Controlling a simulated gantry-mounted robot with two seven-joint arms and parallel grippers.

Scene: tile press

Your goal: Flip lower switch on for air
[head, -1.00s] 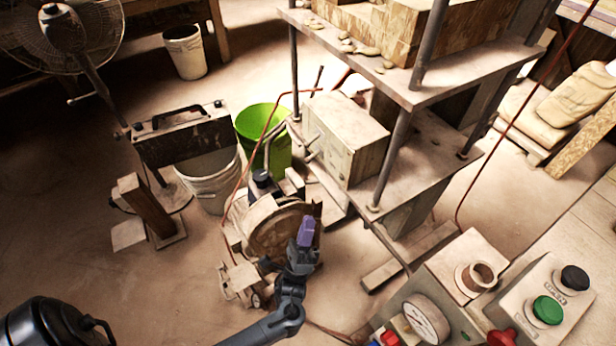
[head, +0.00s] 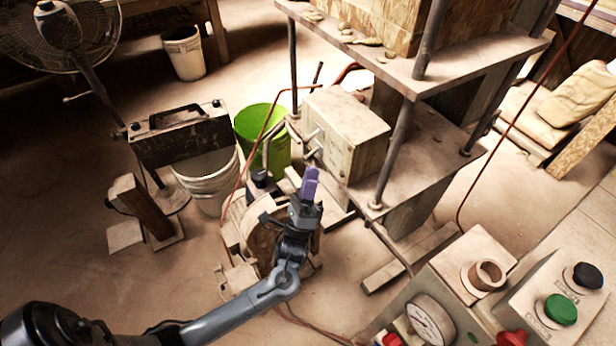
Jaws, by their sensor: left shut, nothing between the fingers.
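A pale metal switch box (head: 345,140) is mounted on the press frame. Two small levers stick out of its left face, an upper one (head: 312,135) and a lower one (head: 313,153). Their exact settings are too small to tell. My left gripper (head: 311,177), with purple fingertips, is shut and empty. In the picture its tips sit just below the lower lever; I cannot tell whether they touch it. My right gripper is not in view.
A round dusty machine (head: 262,245) stands behind my left gripper. A green bucket (head: 262,122) and a white bucket (head: 210,178) are to the left. A red hose (head: 262,130) runs beside the box. A control panel (head: 545,285) with buttons and a gauge (head: 430,320) fills the lower right.

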